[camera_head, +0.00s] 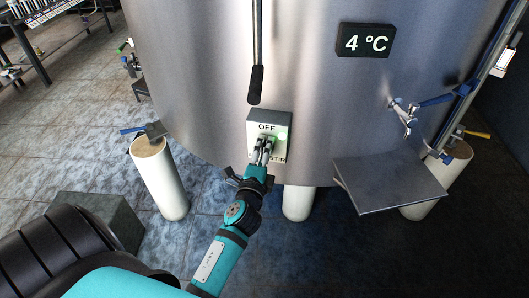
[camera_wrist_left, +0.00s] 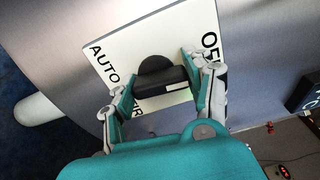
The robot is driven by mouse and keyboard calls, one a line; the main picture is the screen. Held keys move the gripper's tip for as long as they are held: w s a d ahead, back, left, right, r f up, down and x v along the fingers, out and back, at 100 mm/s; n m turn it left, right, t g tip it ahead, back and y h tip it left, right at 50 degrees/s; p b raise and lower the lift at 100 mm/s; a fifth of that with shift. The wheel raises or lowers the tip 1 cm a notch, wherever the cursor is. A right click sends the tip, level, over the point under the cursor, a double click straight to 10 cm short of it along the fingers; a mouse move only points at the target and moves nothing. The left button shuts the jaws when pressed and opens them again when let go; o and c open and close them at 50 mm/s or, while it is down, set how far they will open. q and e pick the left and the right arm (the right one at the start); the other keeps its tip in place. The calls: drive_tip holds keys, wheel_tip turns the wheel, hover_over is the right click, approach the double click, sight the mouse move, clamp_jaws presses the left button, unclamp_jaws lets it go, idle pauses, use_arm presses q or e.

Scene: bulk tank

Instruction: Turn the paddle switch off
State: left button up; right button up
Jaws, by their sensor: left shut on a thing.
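The switch box (camera_head: 256,118) is a pale box on the front of the steel tank, with OFF at its top and a partly hidden label ending in STIR at its bottom. In the left wrist view its white plate (camera_wrist_left: 116,68) carries a black paddle (camera_wrist_left: 155,66) with a rounded top. My left gripper (camera_head: 265,146) reaches the box from below. In the left wrist view its fingers (camera_wrist_left: 162,80) are on both sides of the paddle, shut on it. The fingers hide the paddle in the head view. My right gripper is not in view.
A black-handled rod (camera_head: 256,85) hangs just above the box. The tank (camera_head: 200,60) shows a 4 °C display (camera_head: 364,41). To the right are a tap (camera_head: 405,115) and a metal shelf (camera_head: 390,182). Pale legs (camera_head: 160,180) stand below. A dark box (camera_head: 105,215) sits on the floor at left.

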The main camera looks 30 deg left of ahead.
use_arm(q)
drive_tip(key=shift+f+n, duration=0.1)
drive_tip(key=shift+n, duration=0.5)
drive_tip(key=o, duration=1.2)
